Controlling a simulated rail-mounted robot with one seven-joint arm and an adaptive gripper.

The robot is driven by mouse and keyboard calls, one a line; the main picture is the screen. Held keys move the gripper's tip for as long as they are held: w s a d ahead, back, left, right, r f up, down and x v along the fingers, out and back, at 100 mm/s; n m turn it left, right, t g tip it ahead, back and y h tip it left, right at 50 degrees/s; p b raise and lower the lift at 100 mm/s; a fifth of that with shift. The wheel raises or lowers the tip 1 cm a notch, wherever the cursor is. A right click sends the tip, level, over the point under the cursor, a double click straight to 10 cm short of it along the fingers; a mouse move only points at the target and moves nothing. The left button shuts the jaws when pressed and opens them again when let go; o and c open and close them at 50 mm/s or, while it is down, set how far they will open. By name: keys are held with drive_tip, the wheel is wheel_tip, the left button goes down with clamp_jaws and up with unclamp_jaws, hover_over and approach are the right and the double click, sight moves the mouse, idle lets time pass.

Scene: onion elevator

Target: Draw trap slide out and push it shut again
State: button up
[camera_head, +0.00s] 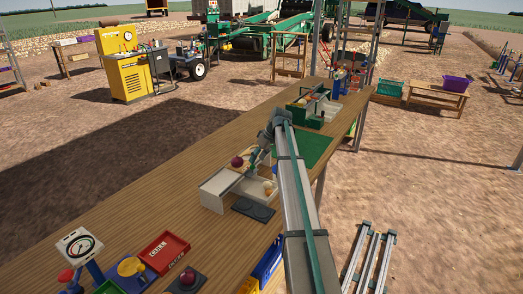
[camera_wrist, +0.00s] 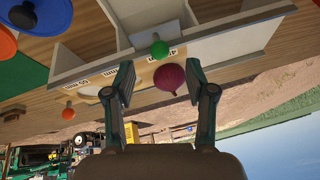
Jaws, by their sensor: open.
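A pale box with compartments (camera_head: 213,190) stands on the long wooden bench, and its cream walls (camera_wrist: 225,42) fill the upper middle of the wrist view. A tan strip with size labels (camera_wrist: 143,72) lies along it, with a green knob (camera_wrist: 159,50) and a small orange-topped peg (camera_wrist: 68,114). I cannot tell which part is the trap slide. A red onion (camera_wrist: 170,77) shows just beyond my fingertips; a red onion also shows in the head view (camera_head: 237,161). My gripper (camera_wrist: 165,90) is open and empty, its fingers apart, close over the box (camera_head: 253,166).
A dark plate with two discs (camera_head: 253,209) lies in front of the box. A green mat (camera_head: 314,148) and a green-walled box (camera_head: 314,111) are farther along the bench. A red tray (camera_head: 164,252) and a gauge (camera_head: 79,246) stand at the near left.

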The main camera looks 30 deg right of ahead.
sight(254, 166)
drive_tip(key=shift+p+x, duration=0.55)
drive_tip(key=shift+x, duration=2.2)
clamp_jaws()
drive_tip(key=shift+s+d, duration=0.8)
drive_tip(key=shift+s, duration=0.45)
drive_tip(key=shift+s+d, duration=0.7)
drive_tip(key=shift+s, duration=0.4)
drive_tip(key=shift+s+d, duration=0.75)
drive_tip(key=shift+s, duration=0.4)
drive_tip(key=shift+s+f, duration=0.1)
drive_tip(key=shift+s, duration=0.05)
